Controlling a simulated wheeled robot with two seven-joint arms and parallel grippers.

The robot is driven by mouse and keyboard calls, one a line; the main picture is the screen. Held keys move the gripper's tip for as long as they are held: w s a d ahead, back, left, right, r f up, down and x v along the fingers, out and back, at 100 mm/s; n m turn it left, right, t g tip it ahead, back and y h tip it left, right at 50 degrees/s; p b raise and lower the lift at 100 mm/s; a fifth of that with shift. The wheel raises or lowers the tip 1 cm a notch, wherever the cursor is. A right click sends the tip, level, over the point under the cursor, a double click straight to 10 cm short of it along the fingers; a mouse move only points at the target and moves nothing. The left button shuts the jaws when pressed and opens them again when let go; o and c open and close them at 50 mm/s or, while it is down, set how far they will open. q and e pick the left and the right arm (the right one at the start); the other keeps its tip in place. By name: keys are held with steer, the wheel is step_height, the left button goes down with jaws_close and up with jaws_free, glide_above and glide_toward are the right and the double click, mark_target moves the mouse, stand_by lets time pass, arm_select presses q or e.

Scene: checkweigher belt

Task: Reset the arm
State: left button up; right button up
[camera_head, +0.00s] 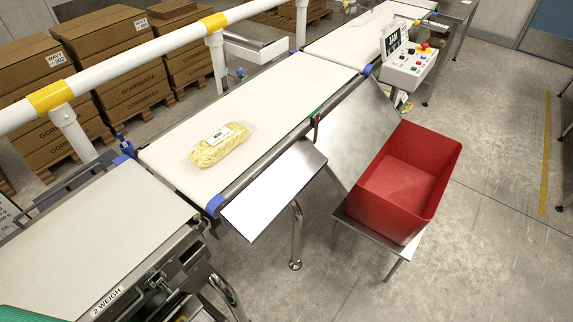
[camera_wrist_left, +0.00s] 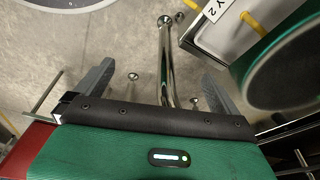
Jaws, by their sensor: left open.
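My left gripper (camera_wrist_left: 158,72) shows in the left wrist view. Its two grey fingers are spread wide apart with nothing between them. Behind the gap I see only concrete floor and a shiny metal leg (camera_wrist_left: 166,60). In the head view neither gripper shows. A green ribbed piece (camera_head: 18,314) at the bottom left corner is cut off, and I cannot tell whether it is part of my arm. My right gripper is in neither view.
A clear bag of yellow food (camera_head: 218,145) lies on the white belt (camera_head: 270,95). A red bin (camera_head: 405,180), empty, stands on a low metal stand beside a chute (camera_head: 350,130). A white rail with yellow bands (camera_head: 130,62) runs behind. A control box (camera_head: 410,65) stands farther back.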

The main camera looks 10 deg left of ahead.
arm_select(q)
steer(key=s+a+f, duration=0.1)
steer(key=s+f, duration=0.8)
steer(key=f, duration=0.1)
steer(key=s+a+f+g, duration=0.1)
steer(key=s+a+f, duration=0.1)
steer(key=s+f, duration=0.8)
steer(key=shift+s+a+f, duration=0.2)
steer(key=shift+a+f, duration=0.05)
steer(key=shift+f, duration=0.05)
stand_by(0.4)
